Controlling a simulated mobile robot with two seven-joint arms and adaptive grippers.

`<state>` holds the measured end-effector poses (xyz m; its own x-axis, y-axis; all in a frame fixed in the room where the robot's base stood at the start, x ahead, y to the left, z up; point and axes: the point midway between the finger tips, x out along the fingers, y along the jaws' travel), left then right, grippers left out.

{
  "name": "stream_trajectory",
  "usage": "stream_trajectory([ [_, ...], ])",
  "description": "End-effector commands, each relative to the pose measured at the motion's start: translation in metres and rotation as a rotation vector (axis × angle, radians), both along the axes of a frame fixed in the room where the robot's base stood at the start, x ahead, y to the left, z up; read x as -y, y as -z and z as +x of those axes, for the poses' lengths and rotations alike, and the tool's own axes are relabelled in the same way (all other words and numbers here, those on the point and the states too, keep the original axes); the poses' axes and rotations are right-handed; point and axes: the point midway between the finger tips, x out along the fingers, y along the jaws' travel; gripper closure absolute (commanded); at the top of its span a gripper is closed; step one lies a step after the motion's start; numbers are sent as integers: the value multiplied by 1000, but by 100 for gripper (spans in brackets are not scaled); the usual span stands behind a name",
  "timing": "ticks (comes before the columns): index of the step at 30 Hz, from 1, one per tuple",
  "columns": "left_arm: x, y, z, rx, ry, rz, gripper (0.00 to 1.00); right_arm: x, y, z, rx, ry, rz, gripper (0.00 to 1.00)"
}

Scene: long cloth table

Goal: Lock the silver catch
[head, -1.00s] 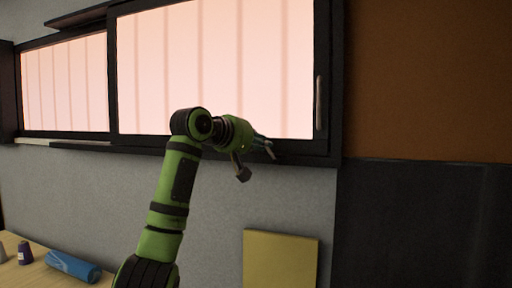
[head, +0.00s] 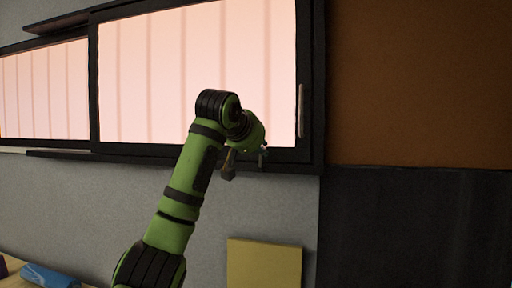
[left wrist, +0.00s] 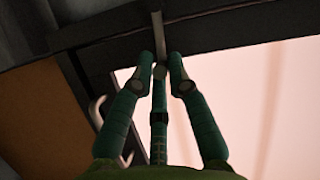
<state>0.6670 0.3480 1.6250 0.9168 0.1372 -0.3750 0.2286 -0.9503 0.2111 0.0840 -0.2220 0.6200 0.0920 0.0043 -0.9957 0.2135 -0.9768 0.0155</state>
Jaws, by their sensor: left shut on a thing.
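The silver catch (left wrist: 157,30) shows in the left wrist view as a narrow metal bar on the dark window frame, running down between my fingertips. My left gripper (left wrist: 160,72) has green fingers closed around the bar's lower end. In the head view the left gripper (head: 263,153) is at the bottom rail of the right window pane (head: 200,70), left of the frame's lower right corner. The catch cannot be made out there, as the gripper and wrist cover that spot. My right gripper is in neither view.
A vertical handle (head: 301,110) stands on the window's right frame, also seen in the left wrist view (left wrist: 97,112). A yellow panel (head: 264,264) is on the wall below. A blue roll (head: 48,276) lies at the lower left.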

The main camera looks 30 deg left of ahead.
Motion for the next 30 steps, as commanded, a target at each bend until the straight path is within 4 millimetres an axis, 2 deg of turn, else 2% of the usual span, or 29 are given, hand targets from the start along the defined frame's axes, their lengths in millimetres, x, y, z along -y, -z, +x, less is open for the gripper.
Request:
stream_trajectory([
  [17, 2, -3, 0, 2, 0, 33, 100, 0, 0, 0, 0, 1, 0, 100],
  [18, 2, -3, 0, 2, 1, 32, 75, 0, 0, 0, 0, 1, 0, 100],
  [19, 2, -3, 0, 2, 1, 32, 63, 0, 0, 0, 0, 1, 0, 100],
  [30, 2, -2, -1, -3, 0, 31, 63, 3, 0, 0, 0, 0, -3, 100],
])
